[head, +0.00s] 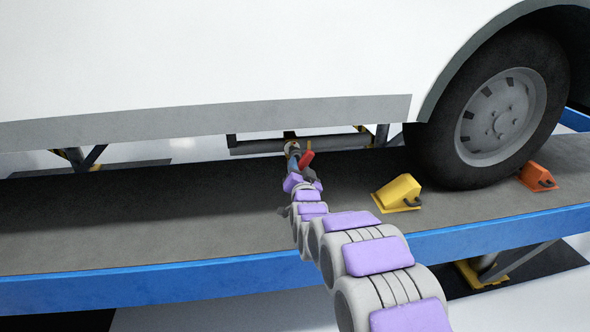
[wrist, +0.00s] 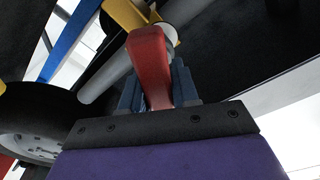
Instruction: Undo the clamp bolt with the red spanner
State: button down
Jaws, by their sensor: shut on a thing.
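The red spanner (wrist: 149,65) is held between the blue jaws of my gripper (wrist: 157,88) in the wrist view. Its far end reaches up to a pale round part (wrist: 174,34) on the grey pipe; this may be the clamp or its bolt. The spanner hides the contact, so I cannot tell whether it sits on the bolt. In the head view the red spanner (head: 306,159) shows small beside my gripper (head: 293,165), under the vehicle's side by the pipe (head: 335,143). The bolt itself is not clear there.
The dark ramp (head: 150,215) has a blue edge (head: 180,285). A yellow bracket (wrist: 126,14) is close to the spanner.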

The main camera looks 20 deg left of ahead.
jog(key=shift+d, duration=0.15)
jog(key=shift+s+a, duration=0.2)
jog(key=shift+a, duration=0.25)
jog(key=shift+w+a+f, duration=0.1)
jog(key=shift+a, duration=0.3)
dwell(0.3)
jog(key=shift+d, duration=0.2)
jog(key=shift+d, duration=0.2)
jog(key=shift+w+a, duration=0.6)
